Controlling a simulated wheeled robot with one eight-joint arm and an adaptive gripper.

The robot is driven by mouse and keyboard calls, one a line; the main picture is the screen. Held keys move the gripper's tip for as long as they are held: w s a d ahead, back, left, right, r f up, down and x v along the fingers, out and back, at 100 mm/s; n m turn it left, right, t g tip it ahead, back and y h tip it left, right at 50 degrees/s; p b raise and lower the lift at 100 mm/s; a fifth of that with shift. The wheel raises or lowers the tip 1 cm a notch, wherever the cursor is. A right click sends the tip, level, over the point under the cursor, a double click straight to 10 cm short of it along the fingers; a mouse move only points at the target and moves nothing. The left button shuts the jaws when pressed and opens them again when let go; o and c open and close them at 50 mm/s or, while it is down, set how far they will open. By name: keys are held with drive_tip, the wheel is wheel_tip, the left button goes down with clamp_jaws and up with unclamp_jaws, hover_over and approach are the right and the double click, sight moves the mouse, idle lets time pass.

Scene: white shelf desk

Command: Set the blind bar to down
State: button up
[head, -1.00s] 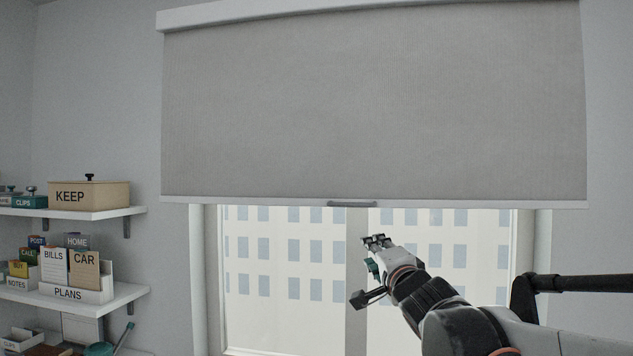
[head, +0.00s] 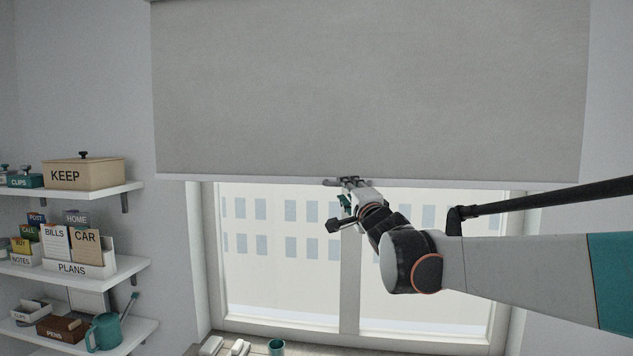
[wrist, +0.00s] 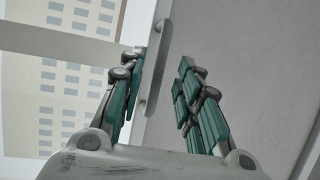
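A grey roller blind (head: 370,90) covers the upper part of the window. Its pale bottom bar (head: 480,184) runs level across the window. A small grey handle (head: 329,182) sits at the middle of the bar; it also shows in the wrist view (wrist: 157,65). My gripper (head: 352,183) is at the handle in the head view, partly covering it. In the wrist view my gripper (wrist: 160,72) has its green-padded fingers apart, with the handle between them, close to the left finger. Whether that finger touches it I cannot tell.
Wall shelves (head: 90,192) at left hold boxes, labelled folders and a teal watering can (head: 104,332). A teal cup (head: 276,347) stands below the window.

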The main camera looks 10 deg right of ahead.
drive_tip(key=shift+p+x, duration=0.55)
drive_tip(key=shift+x, duration=1.95)
drive_tip(key=shift+f, duration=0.1)
drive_tip(key=shift+c, duration=0.2)
clamp_jaws()
